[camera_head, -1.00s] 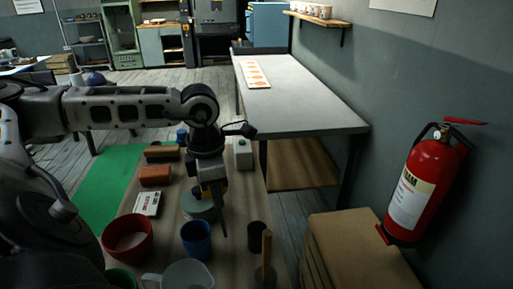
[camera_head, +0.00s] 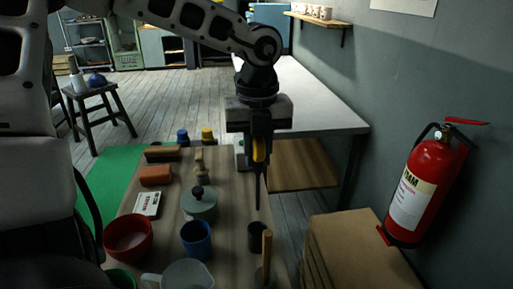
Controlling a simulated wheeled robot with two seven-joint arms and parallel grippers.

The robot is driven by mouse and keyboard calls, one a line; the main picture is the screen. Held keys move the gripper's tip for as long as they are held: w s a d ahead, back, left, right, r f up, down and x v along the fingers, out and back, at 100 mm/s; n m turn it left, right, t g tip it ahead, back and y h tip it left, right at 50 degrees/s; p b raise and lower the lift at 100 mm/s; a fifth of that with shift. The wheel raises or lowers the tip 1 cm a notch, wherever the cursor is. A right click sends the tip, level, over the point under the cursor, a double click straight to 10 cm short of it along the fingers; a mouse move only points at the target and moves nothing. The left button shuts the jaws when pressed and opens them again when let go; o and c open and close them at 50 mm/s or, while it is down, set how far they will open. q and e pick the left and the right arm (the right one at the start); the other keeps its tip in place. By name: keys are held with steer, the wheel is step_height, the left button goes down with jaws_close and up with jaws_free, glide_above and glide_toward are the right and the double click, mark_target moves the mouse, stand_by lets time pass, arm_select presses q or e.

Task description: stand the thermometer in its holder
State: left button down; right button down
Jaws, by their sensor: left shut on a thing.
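My left gripper (camera_head: 258,156) points down above the right part of the wooden table (camera_head: 228,222). It is shut on the thermometer (camera_head: 257,187), whose thin dark stem hangs upright below the fingers; a yellow part shows between them. The holder looks to be the small dark cup (camera_head: 257,238) near the table's right edge. The stem's tip is above the cup in the picture, with a gap between them. My right gripper is not in view.
A wooden stick (camera_head: 267,247) stands just in front of the dark cup. A lidded green pot (camera_head: 200,206), blue cup (camera_head: 197,239), red bowl (camera_head: 128,238) and clear jug (camera_head: 187,276) stand to the left. Cardboard boxes (camera_head: 362,250) stand at the right.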

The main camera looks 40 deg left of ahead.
mark_target(257, 192)
arm_select(q)
steer(key=shift+f+b, duration=0.9)
steer(key=shift+f, duration=1.6)
steer(key=shift+f+b, duration=0.85)
steer(key=shift+b, duration=0.15)
step_height(257, 192, down, 2)
steer(key=b, duration=0.3)
steer(key=shift+f, duration=0.2)
steer(key=shift+f+b, duration=0.45)
steer(key=shift+b, duration=0.05)
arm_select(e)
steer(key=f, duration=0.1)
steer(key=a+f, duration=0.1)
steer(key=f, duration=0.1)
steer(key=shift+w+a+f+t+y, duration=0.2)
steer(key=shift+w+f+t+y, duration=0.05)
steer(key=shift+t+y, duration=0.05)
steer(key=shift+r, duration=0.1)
arm_select(q)
steer(key=c, duration=1.2)
jaws_free()
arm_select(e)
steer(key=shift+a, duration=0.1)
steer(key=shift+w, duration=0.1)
arm_select(q)
steer(key=shift+r, duration=0.1)
